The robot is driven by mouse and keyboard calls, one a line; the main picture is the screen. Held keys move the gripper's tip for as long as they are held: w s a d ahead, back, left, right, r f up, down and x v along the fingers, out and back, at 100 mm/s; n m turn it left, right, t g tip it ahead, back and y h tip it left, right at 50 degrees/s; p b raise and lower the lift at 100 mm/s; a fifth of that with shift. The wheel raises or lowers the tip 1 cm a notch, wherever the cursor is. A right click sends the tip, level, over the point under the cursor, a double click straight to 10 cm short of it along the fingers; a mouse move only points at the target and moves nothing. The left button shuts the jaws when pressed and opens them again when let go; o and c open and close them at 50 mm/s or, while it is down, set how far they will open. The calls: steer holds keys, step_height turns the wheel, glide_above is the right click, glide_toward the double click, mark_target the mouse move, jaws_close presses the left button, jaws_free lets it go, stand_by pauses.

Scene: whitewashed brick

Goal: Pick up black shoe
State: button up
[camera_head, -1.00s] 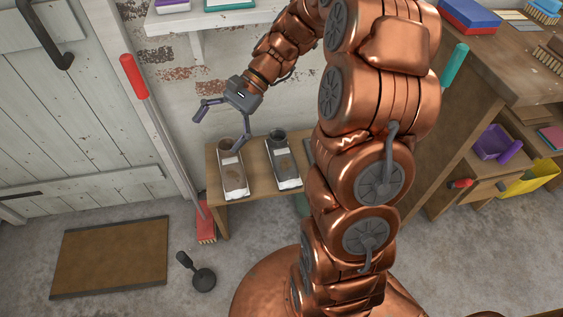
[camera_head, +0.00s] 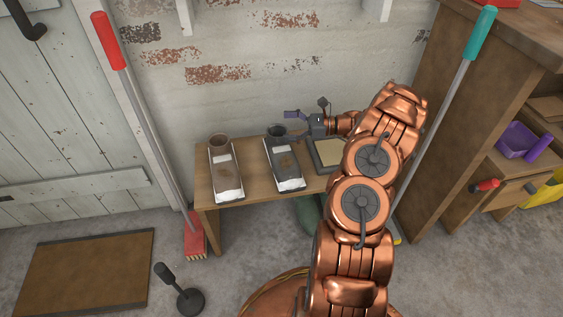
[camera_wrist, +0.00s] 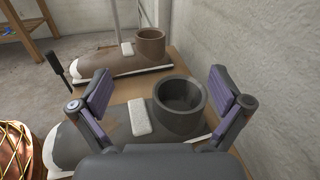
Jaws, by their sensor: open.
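The black shoe, dark grey with a round open collar and a white patch, lies on the wooden bench (camera_head: 205,190); it shows in the head view (camera_head: 286,168) and the wrist view (camera_wrist: 180,119). My gripper (camera_head: 307,107) is open and empty at the bench's back, just right of and above the shoe's collar. In the wrist view my two fingers (camera_wrist: 162,91) stand wide apart on either side of the collar, with no contact visible. My gripper's body hides the near part of the shoe. A similar brown shoe (camera_head: 225,172) lies to its left.
The whitewashed brick wall (camera_head: 250,100) stands close behind the bench. A framed flat board (camera_head: 327,150) lies right of the black shoe. A red-handled broom (camera_head: 147,125) leans at the left, and a teal-handled tool (camera_head: 435,120) stands at the right.

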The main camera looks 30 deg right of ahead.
mark_target(267, 131)
steer(key=shift+m+t+h, duration=0.4)
steer(key=shift+m+t, duration=0.5)
steer(key=d+f, duration=0.1)
steer(key=d+f+b, duration=0.1)
steer(key=d+f, duration=0.2)
steer(key=shift+s+d+f, duration=0.15)
steer(key=shift+s+f, duration=0.2)
steer(key=shift+f, duration=0.05)
steer(key=shift+w+f, duration=0.1)
steer(key=shift+f+b+x, duration=0.2)
steer(key=shift+b+x, duration=1.8)
steer(key=shift+x, duration=1.75)
steer(key=c, duration=1.3)
steer(key=shift+r, duration=0.15)
